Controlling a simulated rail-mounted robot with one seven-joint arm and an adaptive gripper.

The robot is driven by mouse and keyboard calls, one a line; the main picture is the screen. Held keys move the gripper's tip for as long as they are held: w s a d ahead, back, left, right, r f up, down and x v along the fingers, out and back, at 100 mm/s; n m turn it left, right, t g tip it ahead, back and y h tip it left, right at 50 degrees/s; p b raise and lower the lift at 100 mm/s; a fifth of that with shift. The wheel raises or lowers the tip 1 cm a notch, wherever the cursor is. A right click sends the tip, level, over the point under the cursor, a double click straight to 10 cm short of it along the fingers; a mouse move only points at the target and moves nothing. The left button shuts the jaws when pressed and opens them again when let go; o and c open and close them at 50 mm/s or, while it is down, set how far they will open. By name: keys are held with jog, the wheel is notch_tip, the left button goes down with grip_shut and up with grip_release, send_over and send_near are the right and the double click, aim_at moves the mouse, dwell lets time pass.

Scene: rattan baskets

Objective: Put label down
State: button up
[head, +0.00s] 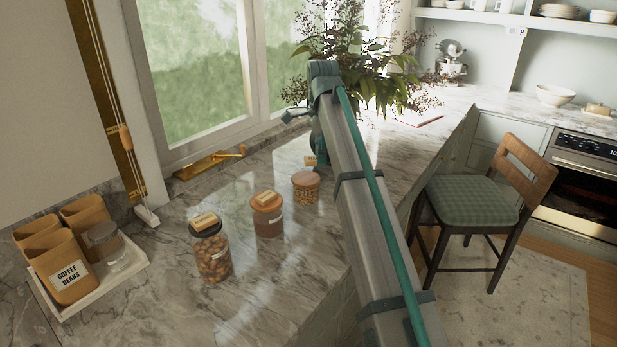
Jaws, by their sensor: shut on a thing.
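A small wooden label (311,160) shows just above the lid of the smallest jar (306,187). My gripper (316,150) points down over that jar, shut on the label; my arm partly hides it. I cannot tell whether the label touches the lid. Two other jars stand to the left in a row: a middle jar (268,220) with an orange-brown lid and a larger jar (212,258) with a dark lid and round brown contents. Each has a similar wooden label on its lid, one on the middle jar (267,197) and one on the larger jar (205,222).
A white tray (125,269) with brown bags, one marked coffee beans (69,272), and a glass jar (104,245) is at the left. A leafy plant (370,55) stands behind my arm. A chair (475,200) is at the right. The counter (290,275) in front of the jars is clear.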

jog(key=w+a+f+p, duration=0.2)
jog(key=w+a+f, duration=0.1)
jog(key=w, duration=0.5)
jog(key=p, duration=0.2)
send_over(311, 177)
jog(key=s, duration=0.1)
notch_tip(311, 177, down, 5)
jog(key=shift+s+d+f, duration=0.1)
jog(key=shift+s+f, duration=0.05)
jog(key=shift+w+f, duration=0.4)
jog(key=shift+f, duration=0.2)
jog(key=shift+w+f+p, duration=0.1)
jog(key=shift+f+p, duration=0.35)
jog(key=shift+f, duration=1.25)
jog(key=shift+f, duration=0.15)
jog(key=o, duration=0.8)
jog(key=shift+c, duration=0.2)
notch_tip(311, 177, up, 12)
jog(key=b, duration=0.2)
jog(key=shift+b, duration=0.4)
